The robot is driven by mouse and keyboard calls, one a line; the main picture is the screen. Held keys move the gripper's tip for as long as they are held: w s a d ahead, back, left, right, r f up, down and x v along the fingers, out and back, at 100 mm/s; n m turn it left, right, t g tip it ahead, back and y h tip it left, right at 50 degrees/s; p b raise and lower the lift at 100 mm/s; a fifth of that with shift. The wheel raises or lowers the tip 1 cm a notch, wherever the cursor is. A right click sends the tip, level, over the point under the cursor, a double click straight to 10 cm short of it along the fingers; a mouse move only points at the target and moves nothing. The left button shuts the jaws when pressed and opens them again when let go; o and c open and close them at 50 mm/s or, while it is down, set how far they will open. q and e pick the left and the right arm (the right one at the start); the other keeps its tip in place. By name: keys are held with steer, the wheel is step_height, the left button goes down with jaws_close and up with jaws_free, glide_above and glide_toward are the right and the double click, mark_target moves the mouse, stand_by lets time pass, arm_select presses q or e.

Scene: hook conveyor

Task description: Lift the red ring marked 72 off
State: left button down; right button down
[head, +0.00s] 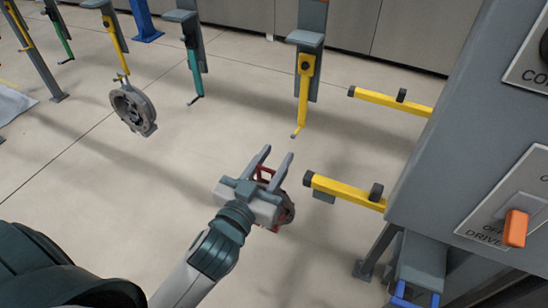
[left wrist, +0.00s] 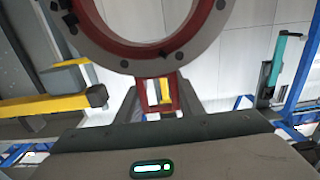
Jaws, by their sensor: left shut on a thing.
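My left gripper (head: 276,160) is shut on the red ring (head: 287,212), which is mostly hidden behind the gripper in the head view. In the left wrist view the ring (left wrist: 112,48) fills the upper middle, with a red rim and a grey face with dark studs. Its red tab (left wrist: 147,98) sits between the fingers. No number can be read on it. A yellow hook (head: 303,90) hangs beyond the gripper, with its tip bare and apart from the ring. My right gripper is not in view.
A yellow bar (head: 345,191) ends close to the right of the ring; another bar (head: 388,102) lies beyond. A grey cabinet (head: 430,180) with an orange switch (head: 515,228) stands at right. A grey ring (head: 133,108) hangs from a yellow hook at left. Open floor lies between.

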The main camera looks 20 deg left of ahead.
arm_select(q)
steer(key=shift+f, duration=0.4)
steer(key=shift+s, duration=0.1)
stand_by(0.4)
steer(key=shift+s+r+p, duration=0.1)
steer(key=shift+s+p, duration=0.95)
steer(key=shift+s, duration=1)
steer(key=shift+s+a+p, duration=0.1)
steer(key=shift+s+p, duration=0.4)
steer(key=shift+s, duration=0.6)
steer(key=p, duration=0.2)
glide_toward(260, 184)
steer(key=shift+d+r, duration=0.65)
steer(key=shift+r, duration=1.05)
steer(key=shift+w, duration=0.35)
